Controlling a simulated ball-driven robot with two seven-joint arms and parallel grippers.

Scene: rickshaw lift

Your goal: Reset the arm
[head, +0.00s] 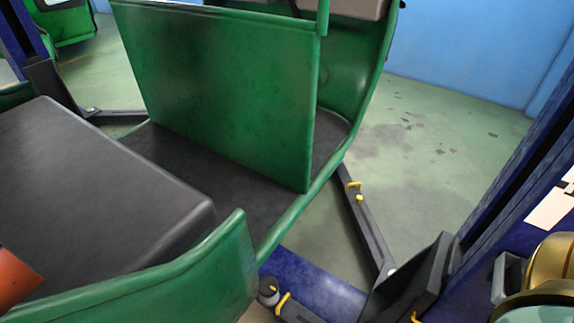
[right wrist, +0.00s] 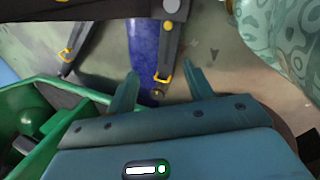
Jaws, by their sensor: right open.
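The rickshaw lift has a dark blue post (head: 520,170) at the right. One dark lift arm (head: 366,222) with yellow fittings reaches from the post's foot under the green rickshaw (head: 225,80). A second lift arm (head: 296,311) with a yellow handle and a round pad lies at the bottom, partly cut off. In the right wrist view my right gripper (right wrist: 163,76) is open. A lift arm's end (right wrist: 167,50) with a yellow handle appears between its fingers. I cannot tell whether they touch. Another lift arm (right wrist: 80,42) shows at upper left. My left gripper is not in view.
The rickshaw's dark seat (head: 95,185) and green side panel fill the left. A blue base plate (head: 315,285) runs across the floor from the post.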

